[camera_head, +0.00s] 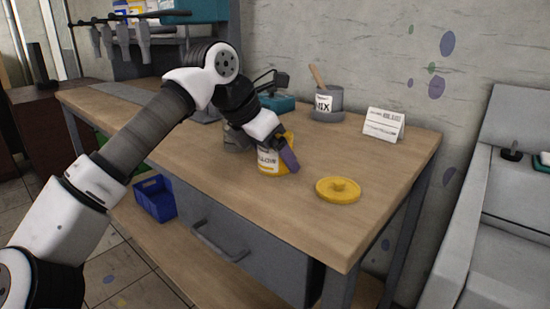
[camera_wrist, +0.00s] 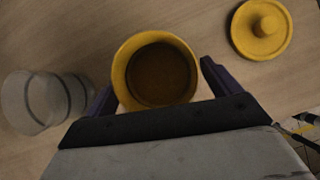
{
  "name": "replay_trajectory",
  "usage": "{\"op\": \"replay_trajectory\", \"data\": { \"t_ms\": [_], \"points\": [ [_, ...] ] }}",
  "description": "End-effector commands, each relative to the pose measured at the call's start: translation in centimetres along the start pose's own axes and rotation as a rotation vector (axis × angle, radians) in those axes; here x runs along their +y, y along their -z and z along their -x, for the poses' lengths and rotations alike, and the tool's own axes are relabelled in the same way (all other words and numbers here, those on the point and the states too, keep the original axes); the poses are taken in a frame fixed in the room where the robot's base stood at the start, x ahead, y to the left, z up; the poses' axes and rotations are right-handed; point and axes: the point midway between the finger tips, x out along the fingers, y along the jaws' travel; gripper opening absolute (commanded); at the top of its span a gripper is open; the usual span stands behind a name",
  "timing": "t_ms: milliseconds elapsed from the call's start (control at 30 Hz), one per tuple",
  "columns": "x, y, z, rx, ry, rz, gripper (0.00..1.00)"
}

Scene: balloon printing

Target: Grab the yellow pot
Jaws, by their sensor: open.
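The yellow pot (camera_head: 268,167) stands upright on the wooden workbench, with a white label on its side and no lid on it. In the wrist view the pot (camera_wrist: 118,72) is seen from above, with a yellow rim and a dark brown inside. My gripper (camera_head: 284,160) is at the pot from above. In the wrist view my gripper (camera_wrist: 157,82) is open, with one purple finger on each side of the pot. A thin gap shows on the right side; the left finger is close to the pot wall. Any contact is hard to tell.
A yellow lid (camera_head: 338,189) lies right of the pot on the workbench (camera_head: 310,220). A clear jar (camera_wrist: 35,102) stands left of the pot. Behind are a grey mixing pot (camera_head: 329,101) with a stick and a white card (camera_head: 384,124). The bench's front right is clear.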

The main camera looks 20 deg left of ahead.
Motion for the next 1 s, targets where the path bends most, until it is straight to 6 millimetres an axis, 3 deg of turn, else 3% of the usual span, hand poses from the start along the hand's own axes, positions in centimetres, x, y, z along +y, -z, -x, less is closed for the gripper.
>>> {"op": "replay_trajectory", "data": {
  "t_ms": [167, 567, 1000],
  "points": [
    [0.0, 0.0, 0.1, 0.0, -0.001, 0.0, 0.89],
    [0.0, 0.0, 0.1, 0.0, -0.001, 0.0, 0.37],
    [0.0, -0.9, 1.3, -0.002, -0.003, 0.0, 0.37]
  ]
}}
